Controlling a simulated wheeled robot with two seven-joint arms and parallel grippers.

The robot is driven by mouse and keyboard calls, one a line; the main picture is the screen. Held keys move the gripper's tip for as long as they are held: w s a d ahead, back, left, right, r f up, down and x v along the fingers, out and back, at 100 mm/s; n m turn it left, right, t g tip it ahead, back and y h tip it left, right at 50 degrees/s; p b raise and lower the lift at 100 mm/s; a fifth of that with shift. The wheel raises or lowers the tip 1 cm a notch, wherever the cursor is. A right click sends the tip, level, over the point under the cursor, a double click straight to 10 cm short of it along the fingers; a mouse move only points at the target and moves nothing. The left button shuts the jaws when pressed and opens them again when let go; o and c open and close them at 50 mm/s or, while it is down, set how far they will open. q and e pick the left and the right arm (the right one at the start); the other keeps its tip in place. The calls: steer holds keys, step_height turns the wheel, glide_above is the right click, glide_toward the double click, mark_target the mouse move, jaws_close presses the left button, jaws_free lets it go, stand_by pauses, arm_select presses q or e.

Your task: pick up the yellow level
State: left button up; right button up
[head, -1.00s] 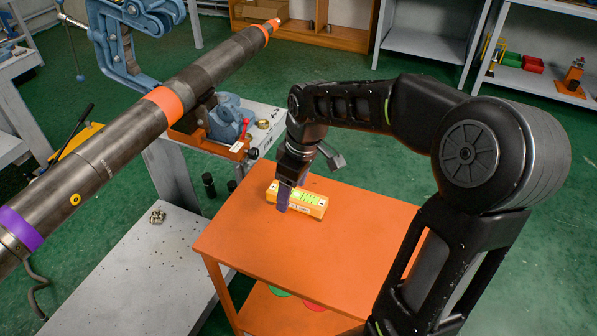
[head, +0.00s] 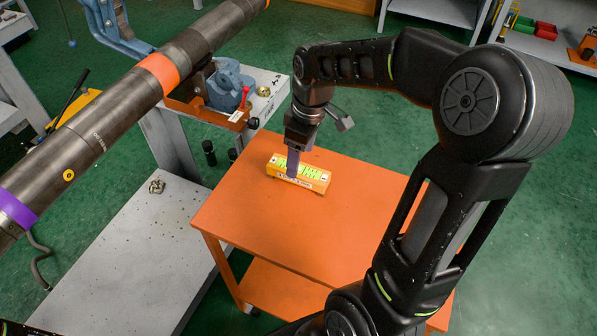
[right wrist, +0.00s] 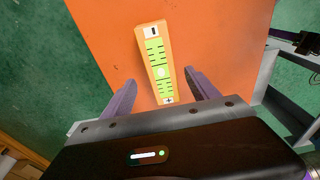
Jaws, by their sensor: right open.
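The yellow level (head: 318,180) lies on top of the orange cart (head: 240,210), near its back edge. Its top has bright green panels with dark marks. My right gripper (head: 292,168) points down at the level, and its purple fingers hide part of it in the head view. In the right wrist view the level (right wrist: 158,62) runs lengthwise away from the palm. The open right fingers (right wrist: 160,77) stand apart on either side of its near end, with gaps on both sides. I cannot tell the height of the fingertips exactly. My left gripper is not in view.
A grey bench (head: 130,250) stands left of the cart. The cart top in front of the level is bare.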

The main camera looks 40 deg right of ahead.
mark_target(299, 174)
steer(key=shift+w+a+f, duration=0.1)
steer(key=shift+a+f, duration=0.05)
steer(key=shift+f, duration=1.15)
steer(key=shift+a+f, duration=0.1)
steer(key=shift+f, duration=1.15)
jaws_close()
